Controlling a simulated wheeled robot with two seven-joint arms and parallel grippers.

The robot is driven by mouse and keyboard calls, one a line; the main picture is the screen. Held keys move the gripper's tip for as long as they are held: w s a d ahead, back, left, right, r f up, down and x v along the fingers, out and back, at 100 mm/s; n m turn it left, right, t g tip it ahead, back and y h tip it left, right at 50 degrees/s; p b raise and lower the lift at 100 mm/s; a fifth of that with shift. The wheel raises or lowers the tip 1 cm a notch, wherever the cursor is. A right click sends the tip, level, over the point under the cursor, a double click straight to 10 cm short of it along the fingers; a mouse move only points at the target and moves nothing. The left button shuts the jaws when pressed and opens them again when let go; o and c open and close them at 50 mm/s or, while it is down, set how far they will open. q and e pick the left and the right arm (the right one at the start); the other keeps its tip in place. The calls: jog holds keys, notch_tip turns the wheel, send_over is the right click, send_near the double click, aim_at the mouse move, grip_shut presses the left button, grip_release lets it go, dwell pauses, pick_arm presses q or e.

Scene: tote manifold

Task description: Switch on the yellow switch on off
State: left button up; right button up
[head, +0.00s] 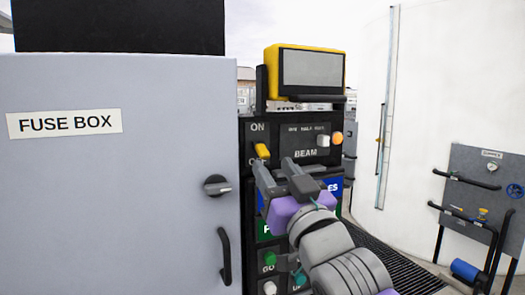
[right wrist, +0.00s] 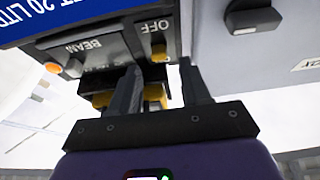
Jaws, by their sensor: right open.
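The yellow switch (head: 262,149) is on the dark control panel, just under the ON label. In the right wrist view the yellow switch (right wrist: 158,52) shows beside the OFF label, beyond my finger tips. I cannot tell its exact setting. My right gripper (head: 274,164) is open and empty, just below and in front of the switch, partly covering the panel under it. In the wrist view my right gripper (right wrist: 158,78) has its two fingers apart, pointing at the panel, with the switch roughly between them. Contact cannot be told. My left gripper is not in view.
The grey fuse box (head: 110,190) with a dark knob (head: 217,186) and handle (head: 225,256) stands close on the left. A yellow-framed screen (head: 312,68) sits above the panel. A white beam switch (head: 323,141) and orange lamp (head: 337,139) are right of the switch.

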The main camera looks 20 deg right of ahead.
aim_at(266, 156)
jog(key=shift+p+x, duration=0.95)
jog(key=shift+x, duration=1.85)
grip_shut()
